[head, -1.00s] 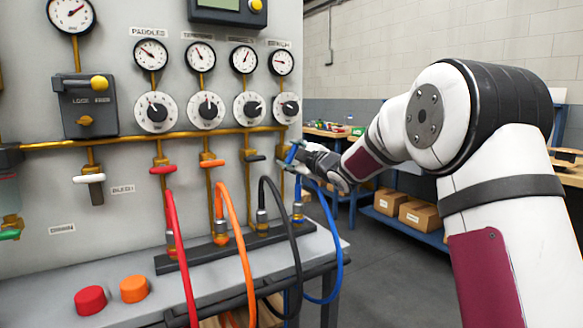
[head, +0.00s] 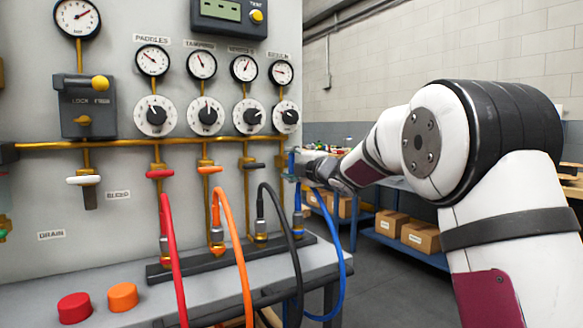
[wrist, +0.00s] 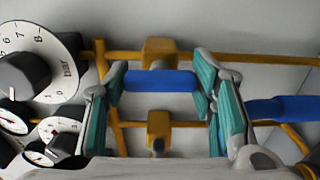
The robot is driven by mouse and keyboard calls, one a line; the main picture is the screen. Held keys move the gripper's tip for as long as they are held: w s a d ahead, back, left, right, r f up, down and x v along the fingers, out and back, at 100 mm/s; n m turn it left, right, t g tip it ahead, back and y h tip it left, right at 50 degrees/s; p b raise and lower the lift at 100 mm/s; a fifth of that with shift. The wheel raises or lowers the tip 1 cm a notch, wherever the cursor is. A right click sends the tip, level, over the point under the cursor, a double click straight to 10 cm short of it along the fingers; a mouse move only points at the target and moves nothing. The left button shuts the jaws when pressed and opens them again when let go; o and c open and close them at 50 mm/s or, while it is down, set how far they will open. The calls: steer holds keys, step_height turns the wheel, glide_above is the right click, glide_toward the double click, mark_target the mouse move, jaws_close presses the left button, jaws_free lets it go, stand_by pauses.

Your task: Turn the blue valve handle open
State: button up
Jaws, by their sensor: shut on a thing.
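The blue valve handle (wrist: 160,81) lies level across the wrist view, between the two teal-padded fingers of my gripper (wrist: 160,90). The fingers are shut on its two ends. In the head view the blue handle (head: 291,162) is a small, near-upright strip at the panel's right edge, partly hidden by my gripper (head: 297,167). My arm reaches to it from the right. The brass valve body (wrist: 160,50) shows behind the handle in the wrist view.
Red (head: 160,174), orange (head: 210,170) and black (head: 254,166) handles sit level on the valves to the left. A blue hose (head: 341,265) hangs below my gripper, beside other hoses. Dials and gauges are close above. A shelf with boxes (head: 420,236) stands behind right.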

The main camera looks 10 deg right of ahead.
stand_by(0.3)
steer(key=o, duration=1.2)
steer(key=shift+c, duration=0.2)
steer(key=v, duration=1.2)
